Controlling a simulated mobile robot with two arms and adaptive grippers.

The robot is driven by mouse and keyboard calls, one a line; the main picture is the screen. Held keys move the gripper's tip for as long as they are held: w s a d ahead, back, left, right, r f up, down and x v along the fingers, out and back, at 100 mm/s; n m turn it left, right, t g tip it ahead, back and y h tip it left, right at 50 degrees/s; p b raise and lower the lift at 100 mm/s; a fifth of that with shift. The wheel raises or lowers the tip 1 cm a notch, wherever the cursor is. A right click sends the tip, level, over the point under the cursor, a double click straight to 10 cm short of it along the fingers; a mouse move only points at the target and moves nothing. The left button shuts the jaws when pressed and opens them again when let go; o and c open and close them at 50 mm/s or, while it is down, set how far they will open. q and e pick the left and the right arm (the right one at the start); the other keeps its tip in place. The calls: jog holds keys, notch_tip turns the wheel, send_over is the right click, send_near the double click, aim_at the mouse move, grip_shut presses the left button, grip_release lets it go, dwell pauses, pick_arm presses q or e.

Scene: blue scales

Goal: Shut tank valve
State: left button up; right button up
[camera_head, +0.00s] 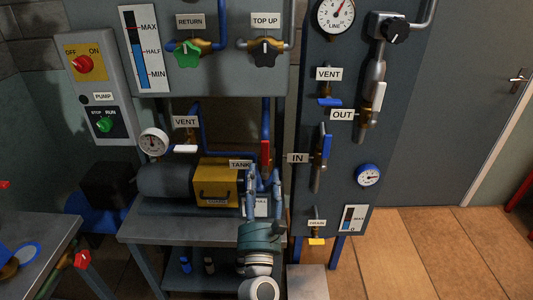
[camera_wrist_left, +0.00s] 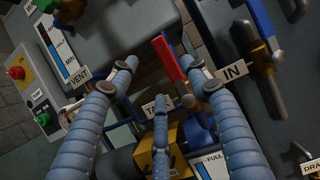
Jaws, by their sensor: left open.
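The tank valve has a red lever (camera_head: 265,153) standing upright on the blue pipe, just right of the TANK label (camera_head: 240,164). In the left wrist view the red lever (camera_wrist_left: 167,58) lies between the spread fingertips in the picture, close to the right one. My left gripper (camera_head: 262,178) is open and empty, pointing up toward the valve from below. It also shows in the left wrist view (camera_wrist_left: 159,72), with three blue-grey fingers apart. Its fingers hide the lower valve area in the head view. I cannot tell any touch. My right gripper is not in view.
The IN valve's blue lever (camera_head: 327,147) is close on the right. The VENT valve's white handle (camera_head: 186,149) and a gauge (camera_head: 153,142) are on the left. The yellow pump part (camera_head: 215,183) sits below the TANK label. Tiled floor (camera_head: 425,240) is free at right.

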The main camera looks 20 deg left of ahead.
aim_at(263, 153)
pick_arm(q)
jog(key=p+x, duration=0.1)
jog(key=x, duration=0.3)
jog(key=p+x, duration=0.1)
jog(key=x, duration=0.2)
jog(key=shift+w+d+r, duration=0.15)
jog(key=shift+w+r, duration=0.05)
jog(key=shift+w, duration=0.15)
jog(key=shift+w+a+r, duration=0.15)
jog(key=shift+w+a, duration=0.05)
jog(key=shift+w, duration=0.35)
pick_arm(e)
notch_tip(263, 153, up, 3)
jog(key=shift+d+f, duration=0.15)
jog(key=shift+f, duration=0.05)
pick_arm(q)
jog(key=c, duration=1.1)
grip_shut()
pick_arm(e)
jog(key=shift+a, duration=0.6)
